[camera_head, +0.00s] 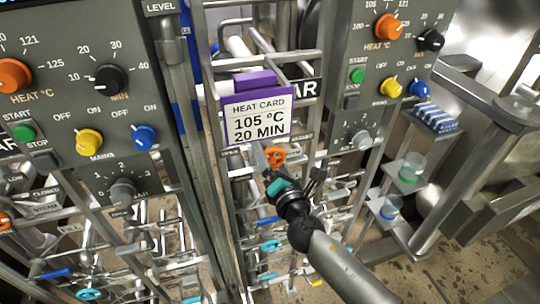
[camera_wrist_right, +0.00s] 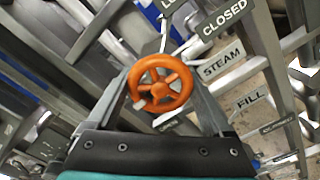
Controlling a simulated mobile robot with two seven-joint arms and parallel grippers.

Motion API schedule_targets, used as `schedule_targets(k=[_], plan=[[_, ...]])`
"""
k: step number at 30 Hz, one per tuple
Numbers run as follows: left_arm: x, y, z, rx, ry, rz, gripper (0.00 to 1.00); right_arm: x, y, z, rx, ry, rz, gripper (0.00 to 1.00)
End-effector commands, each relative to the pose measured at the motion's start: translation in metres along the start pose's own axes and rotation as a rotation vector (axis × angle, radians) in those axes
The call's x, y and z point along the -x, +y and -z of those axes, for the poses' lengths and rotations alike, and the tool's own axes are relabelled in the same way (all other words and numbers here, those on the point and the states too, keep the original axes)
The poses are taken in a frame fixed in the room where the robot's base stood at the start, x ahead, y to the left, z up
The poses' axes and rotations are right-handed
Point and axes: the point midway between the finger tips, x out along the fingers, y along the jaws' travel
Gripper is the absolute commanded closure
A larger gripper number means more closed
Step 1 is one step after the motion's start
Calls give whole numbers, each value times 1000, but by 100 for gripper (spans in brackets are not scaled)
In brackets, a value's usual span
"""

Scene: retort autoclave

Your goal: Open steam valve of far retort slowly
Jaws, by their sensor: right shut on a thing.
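The steam valve of the far retort is an orange handwheel (camera_head: 274,156), below the heat card in the head view. In the right wrist view the orange handwheel (camera_wrist_right: 160,85) sits between my two fingers, beside a STEAM label (camera_wrist_right: 222,63). My right gripper (camera_head: 269,163) is shut on its rim, one finger on each side. A CLOSED label (camera_wrist_right: 224,19) stands above the STEAM label, and another label below the wheel is partly hidden. My left gripper is in neither view.
A purple-framed heat card (camera_head: 258,117) reading 105 °C, 20 MIN hangs just above the wheel. The far control panel (camera_head: 372,75) is up right, the near panel (camera_head: 80,95) at left. Pipes and blue-handled valves crowd below. A shelf with cups (camera_head: 412,168) stands at right.

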Motion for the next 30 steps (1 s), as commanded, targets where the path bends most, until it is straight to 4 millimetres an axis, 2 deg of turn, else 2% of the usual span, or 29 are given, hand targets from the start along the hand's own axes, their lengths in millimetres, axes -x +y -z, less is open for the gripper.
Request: schedule_targets(k=[17, 18, 21, 30], plan=[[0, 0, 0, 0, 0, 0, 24, 0, -1, 0, 36, 0, 1, 71], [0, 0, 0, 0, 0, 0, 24, 0, -1, 0, 36, 0, 1, 11], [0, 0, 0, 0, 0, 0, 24, 0, -1, 0, 34, 0, 1, 0], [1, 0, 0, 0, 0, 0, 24, 2, -1, 0, 29, 1, 1, 0]])
